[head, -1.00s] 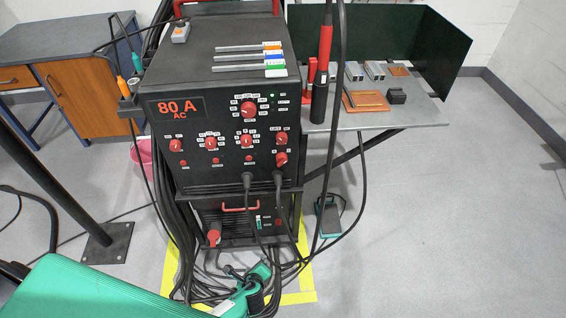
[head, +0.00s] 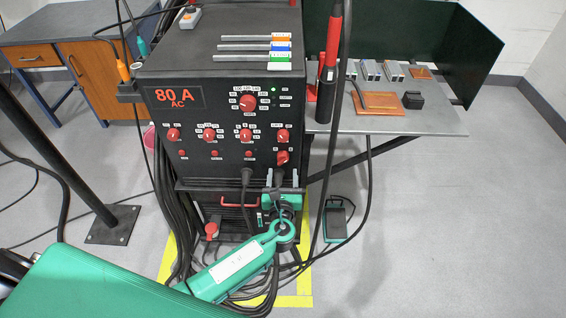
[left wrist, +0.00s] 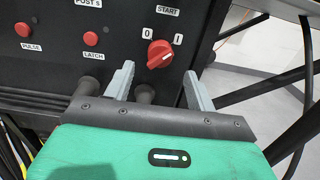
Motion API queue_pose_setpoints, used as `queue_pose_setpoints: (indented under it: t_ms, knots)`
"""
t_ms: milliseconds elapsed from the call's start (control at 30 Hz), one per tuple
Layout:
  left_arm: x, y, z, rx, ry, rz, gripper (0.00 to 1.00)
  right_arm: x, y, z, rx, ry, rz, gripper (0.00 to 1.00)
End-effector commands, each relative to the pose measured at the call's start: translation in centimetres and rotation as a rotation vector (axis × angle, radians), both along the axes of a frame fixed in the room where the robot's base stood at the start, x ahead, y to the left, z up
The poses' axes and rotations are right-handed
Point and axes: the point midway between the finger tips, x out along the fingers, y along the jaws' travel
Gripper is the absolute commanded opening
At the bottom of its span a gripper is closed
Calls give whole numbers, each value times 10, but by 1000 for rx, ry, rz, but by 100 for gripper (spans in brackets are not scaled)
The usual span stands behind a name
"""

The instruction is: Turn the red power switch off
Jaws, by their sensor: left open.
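The red power switch (left wrist: 160,53) is a round knob between the marks 0 and I, on the black front panel of the welding machine. Its white line slants up to the right, toward the I. In the head view the switch (head: 282,157) is at the panel's lower right. My left gripper (head: 283,178) is just below it, open and empty. In the left wrist view the two grey fingers (left wrist: 158,76) point up at the panel, with the switch between and just beyond their tips. They do not appear to touch it. My right gripper is not in view.
Red buttons, PULSE (left wrist: 22,29) and LATCH (left wrist: 91,39), sit left of the switch. Black cable plugs (head: 247,178) stick out below the panel near my fingers. A table (head: 440,122) with metal pieces stands at the right, and a torch cable hangs just right of the machine.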

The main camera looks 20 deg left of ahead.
Motion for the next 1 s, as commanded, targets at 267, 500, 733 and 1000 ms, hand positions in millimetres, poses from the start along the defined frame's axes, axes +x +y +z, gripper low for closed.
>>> queue_pose_setpoints:
  t_ms: [267, 500, 733, 1000]
  knots:
    - [43, 12, 0, -1, 1, 0, 57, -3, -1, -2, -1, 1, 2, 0]
    - [53, 15, -1, -2, 0, 0, 57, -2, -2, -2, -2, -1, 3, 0]
    - [52, 15, -1, -2, 1, 0, 51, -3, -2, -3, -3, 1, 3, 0]
    - [52, 15, -1, -2, 1, 0, 13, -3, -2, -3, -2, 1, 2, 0]
